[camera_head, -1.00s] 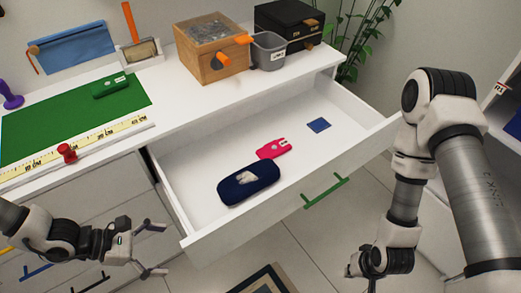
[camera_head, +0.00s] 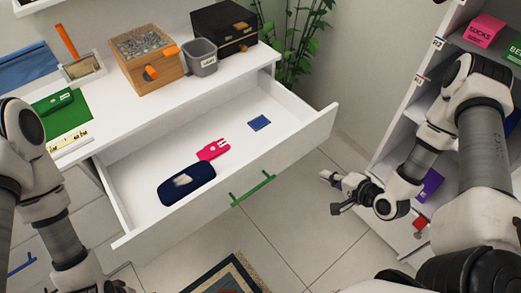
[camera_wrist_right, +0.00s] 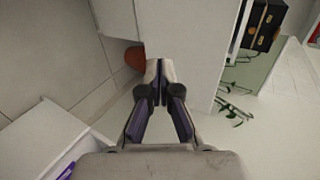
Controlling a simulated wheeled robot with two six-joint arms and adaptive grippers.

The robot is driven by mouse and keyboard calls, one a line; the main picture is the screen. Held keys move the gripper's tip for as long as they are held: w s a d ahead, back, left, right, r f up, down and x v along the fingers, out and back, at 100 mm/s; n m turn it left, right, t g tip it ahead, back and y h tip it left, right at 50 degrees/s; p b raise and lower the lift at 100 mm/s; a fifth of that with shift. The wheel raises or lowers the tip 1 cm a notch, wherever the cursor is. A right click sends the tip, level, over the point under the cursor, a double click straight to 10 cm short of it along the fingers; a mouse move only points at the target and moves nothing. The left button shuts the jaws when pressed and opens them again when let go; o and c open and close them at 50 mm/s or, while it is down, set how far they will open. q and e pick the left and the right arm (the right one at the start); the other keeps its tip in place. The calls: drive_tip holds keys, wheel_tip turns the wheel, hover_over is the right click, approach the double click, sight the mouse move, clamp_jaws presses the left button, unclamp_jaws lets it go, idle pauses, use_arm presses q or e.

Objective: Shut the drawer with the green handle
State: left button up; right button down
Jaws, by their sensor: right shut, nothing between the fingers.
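The drawer (camera_head: 285,147) with the green handle (camera_head: 253,189) is pulled well out of the white dresser. Inside it lie a dark blue case (camera_head: 187,184), a pink item (camera_head: 213,150) and a small blue square (camera_head: 259,123). My right gripper (camera_head: 331,192) is to the right of the drawer front, apart from the handle, over the floor. In the right wrist view its fingers (camera_wrist_right: 158,75) are together with nothing between them, near a white panel. My left arm is at the left edge; its fingers are out of the picture.
On the dresser top stand a wooden box (camera_head: 150,62), a grey bin (camera_head: 202,57) and a black box (camera_head: 224,27). A plant (camera_head: 292,50) stands behind. Open shelves (camera_head: 425,85) rise at the right. Tiled floor lies free before the drawer; a rug (camera_head: 225,276) is at the bottom.

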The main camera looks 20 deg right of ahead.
drive_tip(key=w+a, duration=0.1)
drive_tip(key=a, duration=0.1)
approach(288, 156)
wheel_tip(288, 156, down, 3)
drive_tip(key=w, duration=0.1)
drive_tip(key=w+a, duration=0.1)
drive_tip(key=w, duration=0.1)
drive_tip(key=w+p, duration=0.1)
drive_tip(key=shift+w+a+f, duration=0.25)
drive_tip(key=shift+a, duration=0.1)
drive_tip(key=shift+w+f, duration=0.1)
drive_tip(key=shift+w, duration=0.45)
use_arm(q)
drive_tip(key=shift+w+a+r, duration=0.2)
drive_tip(key=shift+a+r, duration=0.15)
drive_tip(key=shift+a, duration=0.15)
use_arm(e)
drive_tip(key=shift+a, duration=0.1)
use_arm(q)
drive_tip(key=shift+f, duration=0.1)
use_arm(e)
drive_tip(key=shift+w, duration=0.1)
